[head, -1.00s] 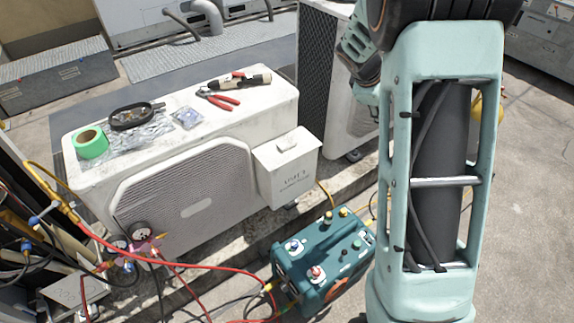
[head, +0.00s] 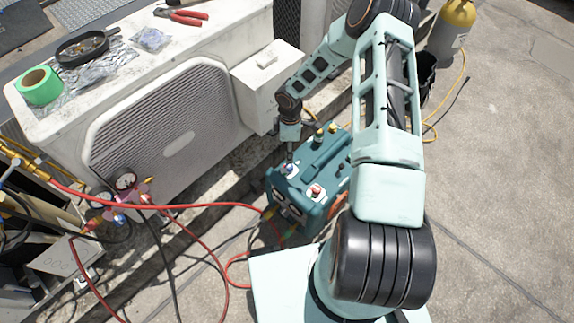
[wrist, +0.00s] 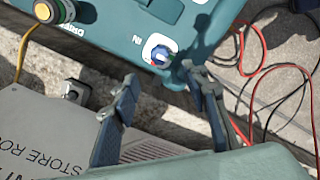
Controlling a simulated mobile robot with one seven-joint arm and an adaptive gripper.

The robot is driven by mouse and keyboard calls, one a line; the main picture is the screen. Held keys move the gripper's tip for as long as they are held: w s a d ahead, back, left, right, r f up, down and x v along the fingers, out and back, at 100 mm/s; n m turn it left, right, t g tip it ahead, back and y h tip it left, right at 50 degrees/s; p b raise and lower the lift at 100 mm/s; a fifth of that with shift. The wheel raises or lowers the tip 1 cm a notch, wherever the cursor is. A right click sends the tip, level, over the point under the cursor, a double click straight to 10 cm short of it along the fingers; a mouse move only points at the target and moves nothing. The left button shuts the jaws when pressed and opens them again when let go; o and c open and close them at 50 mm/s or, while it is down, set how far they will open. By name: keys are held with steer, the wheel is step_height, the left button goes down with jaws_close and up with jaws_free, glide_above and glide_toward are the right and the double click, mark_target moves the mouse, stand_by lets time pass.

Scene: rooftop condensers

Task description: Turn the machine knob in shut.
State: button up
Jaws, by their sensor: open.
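The teal machine (head: 325,172) stands on the ground in front of the white outdoor unit. Its blue knob on a white round plate (wrist: 159,51) has the label IN beside it in the wrist view. In the head view this knob (head: 289,170) is partly covered by my gripper. A red knob (head: 315,191) sits nearer on the same top. My gripper (wrist: 163,76) is open and empty, its two fingers pointing toward the blue knob. The knob appears just beyond the fingertips; I cannot tell whether they touch it.
The teal carry handle (head: 322,152) rises beside the knobs. A brass-topped port (wrist: 55,12) stands left in the wrist view. Red hoses (head: 190,205) run to the machine. Open concrete lies right.

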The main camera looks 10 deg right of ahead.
mark_target(290, 166)
step_height(290, 166, down, 10)
steer(key=shift+f+b, duration=0.1)
steer(key=shift+b, duration=0.95)
steer(key=shift+c, duration=0.5)
jaws_close()
